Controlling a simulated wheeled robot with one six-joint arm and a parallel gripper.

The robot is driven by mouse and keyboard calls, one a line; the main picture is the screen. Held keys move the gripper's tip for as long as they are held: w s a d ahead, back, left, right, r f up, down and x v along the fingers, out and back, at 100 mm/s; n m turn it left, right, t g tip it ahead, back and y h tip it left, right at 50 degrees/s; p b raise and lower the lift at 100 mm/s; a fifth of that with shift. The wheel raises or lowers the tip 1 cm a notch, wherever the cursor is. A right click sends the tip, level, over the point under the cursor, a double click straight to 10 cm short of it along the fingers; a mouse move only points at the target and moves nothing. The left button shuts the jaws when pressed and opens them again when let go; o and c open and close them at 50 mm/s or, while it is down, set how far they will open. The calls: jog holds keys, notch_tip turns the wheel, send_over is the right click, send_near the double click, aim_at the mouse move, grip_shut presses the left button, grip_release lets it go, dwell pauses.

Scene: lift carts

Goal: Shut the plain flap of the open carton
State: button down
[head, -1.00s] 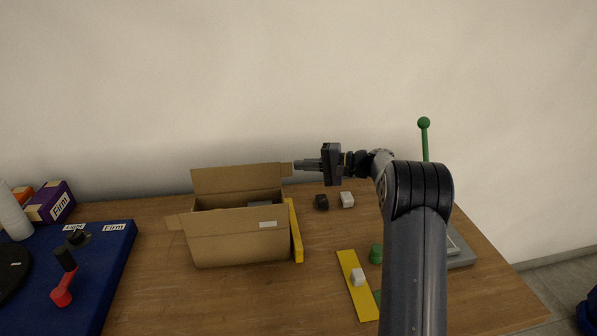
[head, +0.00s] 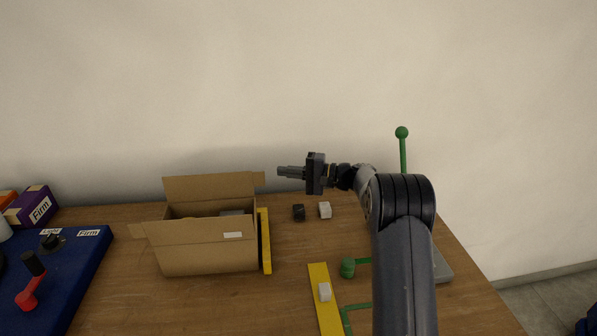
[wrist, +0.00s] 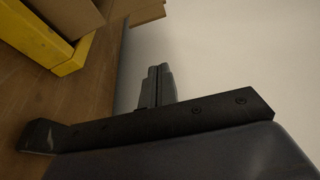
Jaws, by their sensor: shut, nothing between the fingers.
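The open brown carton (head: 205,260) stands on the table left of centre. Its plain back flap (head: 210,187) stands up, leaning slightly back. A front panel carries a white label (head: 233,236).
A yellow bar (head: 265,242) stands along the carton's right side. A black knob (head: 298,212) and a white block (head: 325,210) sit below my gripper. A yellow strip (head: 325,308), green fittings (head: 348,268) and a green-knobbed lever (head: 402,133) are at right. A blue panel (head: 75,270) lies left.

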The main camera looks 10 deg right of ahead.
jog(key=shift+s+a+r+p, duration=0.1)
jog(key=shift+s+a+p, duration=0.25)
jog(key=shift+a, duration=0.45)
jog(key=shift+s+a+p, duration=0.2)
jog(key=shift+s+a, duration=0.25)
jog(key=shift+a, duration=0.3)
jog(key=shift+s+a+r+p, duration=0.1)
jog(key=shift+s+a+p, duration=0.25)
jog(key=shift+a, duration=0.45)
jog(key=shift+s+f+b, duration=0.1)
jog(key=shift+f+b, duration=0.15)
jog(key=shift+b, duration=0.65)
